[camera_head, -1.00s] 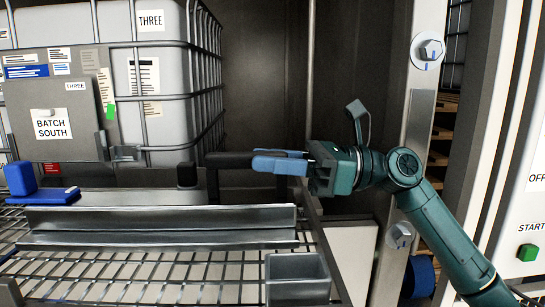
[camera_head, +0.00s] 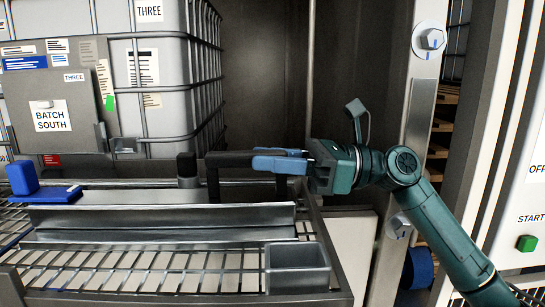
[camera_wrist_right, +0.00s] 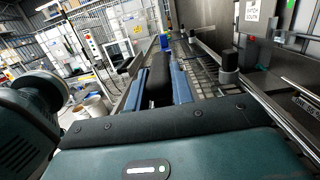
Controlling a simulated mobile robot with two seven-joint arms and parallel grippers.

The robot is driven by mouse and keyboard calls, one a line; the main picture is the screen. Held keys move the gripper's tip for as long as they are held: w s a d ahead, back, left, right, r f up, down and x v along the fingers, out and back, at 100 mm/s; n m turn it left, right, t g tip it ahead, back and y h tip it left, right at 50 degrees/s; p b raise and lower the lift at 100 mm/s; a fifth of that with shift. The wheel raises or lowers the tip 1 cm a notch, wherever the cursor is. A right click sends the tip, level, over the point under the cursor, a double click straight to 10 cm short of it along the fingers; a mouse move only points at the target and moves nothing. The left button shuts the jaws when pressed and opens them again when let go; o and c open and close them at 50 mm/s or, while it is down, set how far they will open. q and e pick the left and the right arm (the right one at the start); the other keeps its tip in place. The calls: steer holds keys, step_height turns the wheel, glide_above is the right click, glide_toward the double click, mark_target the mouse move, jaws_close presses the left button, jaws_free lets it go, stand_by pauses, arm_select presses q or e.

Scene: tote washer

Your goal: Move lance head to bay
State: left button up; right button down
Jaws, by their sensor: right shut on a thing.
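My right gripper (camera_head: 270,160) has blue fingers shut on a black handle (camera_head: 228,159). The handle is a bar with a post going down behind the long steel channel (camera_head: 160,217). In the right wrist view the handle (camera_wrist_right: 158,80) lies between the two blue fingers of my right gripper (camera_wrist_right: 160,88). No part is labelled as the lance head, and I cannot tell from these frames whether the handle belongs to it. A bay is not clearly marked either. My left gripper is not in view.
The wire rack (camera_head: 150,275) lies below the channel, with a grey open bin (camera_head: 297,268) at its front right. A blue block (camera_head: 25,182) sits at the left and a black post (camera_head: 187,168) behind. A caged white tank (camera_head: 160,75) stands at the back left.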

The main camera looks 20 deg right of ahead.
stand_by(0.4)
steer(key=shift+f, duration=0.45)
stand_by(0.3)
steer(key=shift+f+p, duration=0.1)
steer(key=shift+p, duration=0.25)
steer(key=c, duration=1.3)
jaws_free()
steer(key=shift+s+f, duration=0.1)
steer(key=shift+o, duration=1.4)
steer(key=shift+f, duration=0.3)
steer(key=o, duration=1)
steer(key=shift+r, duration=0.15)
